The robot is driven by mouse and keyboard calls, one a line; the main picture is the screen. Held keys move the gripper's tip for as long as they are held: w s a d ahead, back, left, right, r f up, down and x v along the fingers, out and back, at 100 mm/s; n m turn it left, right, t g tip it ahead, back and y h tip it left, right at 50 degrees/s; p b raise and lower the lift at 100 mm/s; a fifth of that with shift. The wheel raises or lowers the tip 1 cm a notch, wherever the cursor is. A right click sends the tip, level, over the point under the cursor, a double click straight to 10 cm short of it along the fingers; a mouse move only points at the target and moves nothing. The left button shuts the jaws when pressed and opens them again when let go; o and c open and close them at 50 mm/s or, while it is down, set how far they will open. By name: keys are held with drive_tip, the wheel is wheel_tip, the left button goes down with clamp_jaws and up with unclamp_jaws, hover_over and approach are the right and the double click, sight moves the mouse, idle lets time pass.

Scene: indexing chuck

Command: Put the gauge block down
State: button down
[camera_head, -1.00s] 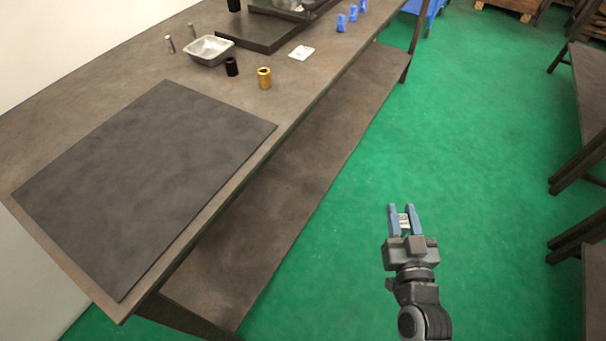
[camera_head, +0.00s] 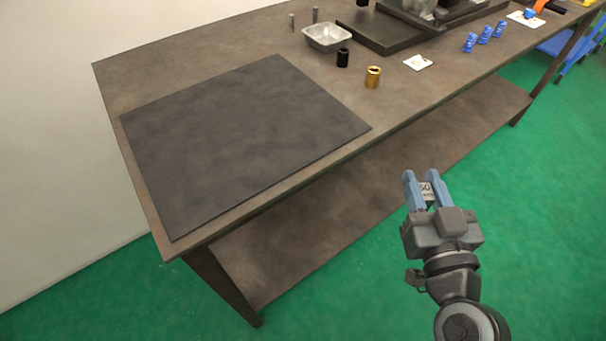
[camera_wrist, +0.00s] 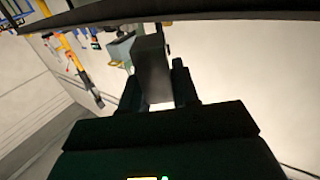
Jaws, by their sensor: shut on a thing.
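My gripper (camera_head: 427,187) is in the lower right of the head view, out in front of the workbench and over the green floor. Its blue fingers are shut on the gauge block (camera_head: 427,191), a small light metal block with dark markings. In the wrist view the gauge block (camera_wrist: 152,65) shows as a dark grey upright shape between the fingers. The block is held clear of any surface. The workbench (camera_head: 330,75) carries a large flat dark mat (camera_head: 240,140) on its near left part, bare of objects.
Behind the mat stand a metal tray (camera_head: 327,38), two small pins, a black cylinder (camera_head: 343,57) and a brass cylinder (camera_head: 373,77). A white card (camera_head: 418,62) and blue pieces (camera_head: 484,36) lie farther right. A lower shelf (camera_head: 370,175) runs under the bench top.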

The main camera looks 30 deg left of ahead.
drive_tip(key=s+a+r+n+g+y+b, duration=0.2)
drive_tip(key=s+a+r+n+g+y, duration=0.55)
drive_tip(key=s+a+r, duration=0.5)
drive_tip(key=shift+m+g+h, duration=0.35)
drive_tip(key=shift+h, duration=0.1)
drive_tip(key=w+a+f, duration=0.1)
drive_tip(key=a, duration=0.2)
drive_tip(key=w+a+f, duration=0.3)
drive_tip(key=a+f, duration=0.1)
drive_tip(key=a, duration=0.1)
drive_tip(key=shift+w+a+f+p, duration=0.15)
drive_tip(key=shift+w+a+p, duration=0.1)
drive_tip(key=shift+a+p, duration=0.15)
drive_tip(key=shift+f, duration=2.05)
drive_tip(key=shift+f+b, duration=0.15)
drive_tip(key=shift+b, duration=0.15)
drive_tip(key=c, duration=0.8)
unclamp_jaws()
drive_tip(key=shift+c, duration=0.2)
